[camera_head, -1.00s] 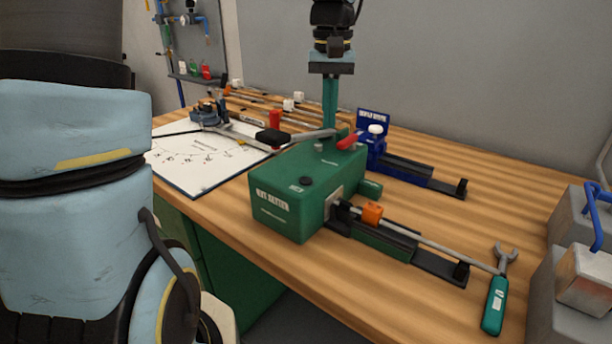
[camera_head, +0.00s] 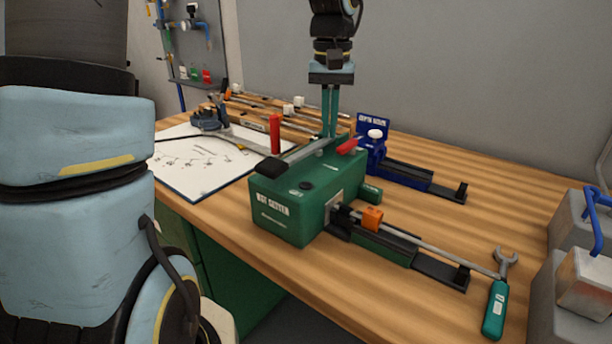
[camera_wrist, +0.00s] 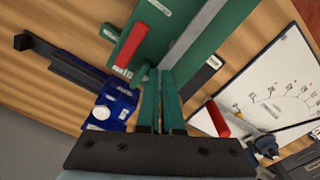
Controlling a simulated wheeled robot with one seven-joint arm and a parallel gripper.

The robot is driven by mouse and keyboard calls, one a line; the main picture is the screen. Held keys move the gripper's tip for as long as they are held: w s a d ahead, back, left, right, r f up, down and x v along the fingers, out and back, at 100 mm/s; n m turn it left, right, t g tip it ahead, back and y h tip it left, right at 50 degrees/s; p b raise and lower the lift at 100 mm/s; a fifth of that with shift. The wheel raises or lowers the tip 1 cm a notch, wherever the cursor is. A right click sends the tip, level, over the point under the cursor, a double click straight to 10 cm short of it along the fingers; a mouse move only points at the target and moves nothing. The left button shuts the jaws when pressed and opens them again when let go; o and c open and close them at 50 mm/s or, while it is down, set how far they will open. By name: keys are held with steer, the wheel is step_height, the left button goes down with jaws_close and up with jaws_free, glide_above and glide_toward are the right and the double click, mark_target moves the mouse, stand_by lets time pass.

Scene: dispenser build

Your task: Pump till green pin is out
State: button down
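The green dispenser box (camera_head: 283,222) stands on the bench. Its grey lever (camera_head: 303,153) runs over the top to a black grip (camera_head: 271,168) at the left. A short green cylinder (camera_head: 370,190) sticks out on its right; I cannot tell whether this is the green pin. My gripper (camera_head: 328,133) points down behind the box, its teal fingers close together with a narrow gap. In the wrist view, the fingertips (camera_wrist: 160,72) are beside the lever (camera_wrist: 190,35). Whether they touch or hold it is unclear.
A blue device (camera_head: 374,158) stands just behind, right of my gripper. A rod with an orange block (camera_head: 372,218) extends from the box's front right. A wrench (camera_head: 497,295) lies at the right. A whiteboard (camera_head: 195,160) and red cylinder (camera_head: 275,133) are at the left.

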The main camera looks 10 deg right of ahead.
steer(key=shift+r, duration=0.45)
steer(key=shift+s+a+f+b, duration=0.1)
steer(key=shift+f+b, duration=0.3)
steer(key=shift+f, duration=0.35)
steer(key=shift+s+a+f+b, duration=0.1)
steer(key=shift+f+b, duration=0.3)
steer(key=shift+f, duration=0.3)
steer(key=shift+w+d+r+p, duration=0.1)
steer(key=shift+w+r+p, duration=0.05)
steer(key=shift+r+p, duration=0.55)
steer(key=shift+w+d+r+p, duration=0.1)
steer(key=shift+r+p, duration=0.55)
steer(key=shift+r, duration=0.2)
